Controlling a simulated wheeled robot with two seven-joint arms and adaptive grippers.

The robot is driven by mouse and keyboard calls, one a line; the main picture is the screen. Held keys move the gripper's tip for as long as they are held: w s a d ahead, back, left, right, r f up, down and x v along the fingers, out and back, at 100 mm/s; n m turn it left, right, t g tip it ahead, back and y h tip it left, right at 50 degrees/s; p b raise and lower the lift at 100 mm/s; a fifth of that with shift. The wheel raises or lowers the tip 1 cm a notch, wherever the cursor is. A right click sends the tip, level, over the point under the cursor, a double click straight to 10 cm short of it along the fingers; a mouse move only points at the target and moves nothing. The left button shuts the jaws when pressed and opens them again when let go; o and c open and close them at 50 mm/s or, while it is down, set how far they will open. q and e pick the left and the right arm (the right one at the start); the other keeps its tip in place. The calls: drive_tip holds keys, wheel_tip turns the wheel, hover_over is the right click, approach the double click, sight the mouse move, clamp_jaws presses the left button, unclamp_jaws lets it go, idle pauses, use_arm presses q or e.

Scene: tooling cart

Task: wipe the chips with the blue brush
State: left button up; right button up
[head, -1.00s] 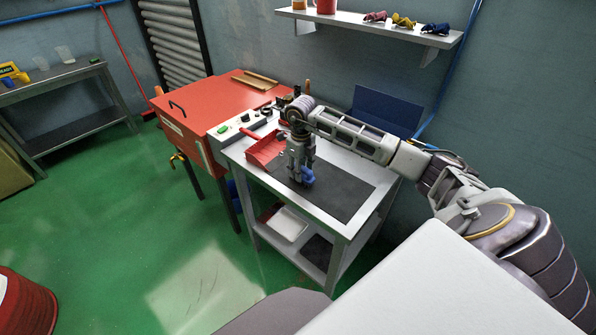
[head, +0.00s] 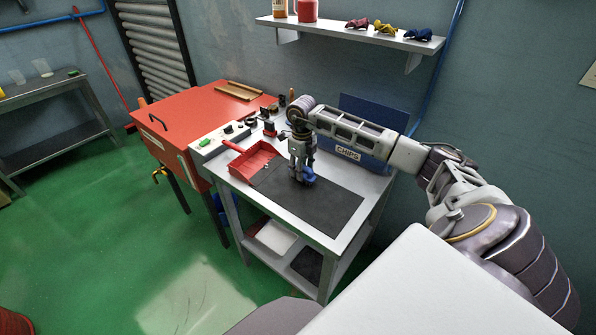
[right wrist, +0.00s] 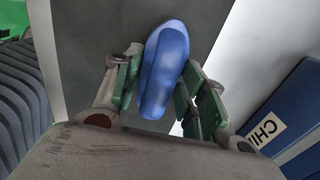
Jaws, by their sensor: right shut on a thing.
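My right gripper (head: 302,176) is shut on the blue brush (head: 306,180) above or on the dark mat (head: 318,208) of the cart. In the right wrist view the blue brush (right wrist: 163,75) sits between the green finger pads of my right gripper (right wrist: 160,88); its lower end is hidden. A red dustpan (head: 252,161) lies at the mat's left end, left of the brush. Chips are too small to make out clearly. My left gripper is out of view.
A blue bin (head: 380,155) labelled CHIPS stands at the cart's back, behind my right arm. A grey control box (head: 222,138) and a red cabinet (head: 195,115) are to the left. The mat's front and right part is clear.

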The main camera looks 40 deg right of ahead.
drive_tip(key=shift+w+d, duration=0.1)
drive_tip(key=shift+d, duration=0.55)
drive_tip(key=shift+w+d, duration=0.1)
drive_tip(key=shift+d, duration=0.25)
drive_tip(key=shift+d+r, duration=0.15)
drive_tip(key=shift+w+d+r, duration=0.1)
drive_tip(key=shift+r, duration=0.45)
drive_tip(key=shift+a+r+p, duration=0.2)
drive_tip(key=shift+r+p, duration=0.25)
drive_tip(key=shift+r, duration=0.55)
drive_tip(key=shift+d+r+p, duration=0.1)
drive_tip(key=shift+r+p, duration=0.35)
drive_tip(key=shift+p, duration=0.05)
wheel_tip(320, 180, up, 3)
drive_tip(key=shift+r+p, duration=0.1)
drive_tip(key=shift+p, duration=0.7)
drive_tip(key=shift+r, duration=0.2)
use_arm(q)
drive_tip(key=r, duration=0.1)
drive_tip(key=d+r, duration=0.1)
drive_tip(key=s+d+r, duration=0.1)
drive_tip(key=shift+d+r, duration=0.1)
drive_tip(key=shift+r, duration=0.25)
use_arm(e)
drive_tip(key=shift+r, duration=0.1)
